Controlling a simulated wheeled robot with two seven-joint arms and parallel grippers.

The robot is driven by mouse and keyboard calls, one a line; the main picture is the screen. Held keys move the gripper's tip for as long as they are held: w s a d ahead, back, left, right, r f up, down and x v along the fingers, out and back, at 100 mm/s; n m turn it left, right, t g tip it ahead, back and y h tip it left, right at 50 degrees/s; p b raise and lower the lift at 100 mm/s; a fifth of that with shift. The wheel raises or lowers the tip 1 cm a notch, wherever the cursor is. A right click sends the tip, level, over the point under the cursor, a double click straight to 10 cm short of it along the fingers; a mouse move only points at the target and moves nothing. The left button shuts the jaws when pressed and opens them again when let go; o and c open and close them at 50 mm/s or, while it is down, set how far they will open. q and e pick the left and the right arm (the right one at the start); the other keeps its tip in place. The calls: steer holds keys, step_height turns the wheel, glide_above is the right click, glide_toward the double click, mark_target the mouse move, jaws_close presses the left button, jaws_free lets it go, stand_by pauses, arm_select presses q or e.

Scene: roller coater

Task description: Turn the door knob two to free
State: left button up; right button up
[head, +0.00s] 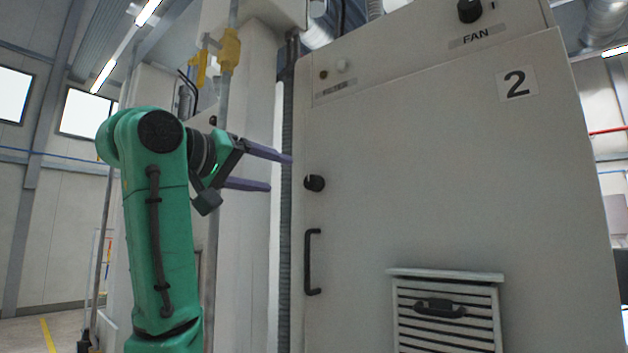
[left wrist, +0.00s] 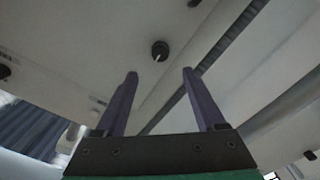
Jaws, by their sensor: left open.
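The black door knob (head: 314,183) sits on the left side of the grey cabinet door (head: 450,170) marked with a 2, above a black vertical handle (head: 312,262). It also shows in the left wrist view as a round black knob (left wrist: 160,50) with a pale pointer line, beyond the fingertips and roughly between them. My left gripper (head: 280,173) is open and empty, with its two purple fingers pointing toward the knob from the left. The fingers (left wrist: 160,74) are apart from the knob. My right gripper is in neither view.
A vent with a black handle (head: 440,308) is low on the door. A FAN knob (head: 470,10) is on the panel above. A ribbed conduit (head: 286,240) runs along the cabinet's left edge. Yellow valves (head: 229,50) stand behind my left arm.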

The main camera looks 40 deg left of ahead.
mark_target(308, 182)
arm_select(q)
steer(key=w+p, duration=0.2)
steer(key=w, duration=0.1)
steer(key=w+r, duration=0.1)
steer(key=w, duration=0.1)
steer(key=shift+w+a+p, duration=0.1)
steer(key=shift+w+p, duration=0.15)
steer(key=shift+p, duration=0.15)
steer(key=w, duration=0.3)
steer(key=w+f+p, duration=0.1)
steer(key=w, duration=0.1)
steer(key=shift+w+a, duration=0.1)
steer(key=shift+w, duration=0.25)
steer(key=shift+s+r, duration=0.15)
steer(key=shift+s, duration=0.3)
steer(key=c, duration=0.5)
steer(key=shift+w, duration=0.2)
steer(key=c, duration=0.5)
jaws_close()
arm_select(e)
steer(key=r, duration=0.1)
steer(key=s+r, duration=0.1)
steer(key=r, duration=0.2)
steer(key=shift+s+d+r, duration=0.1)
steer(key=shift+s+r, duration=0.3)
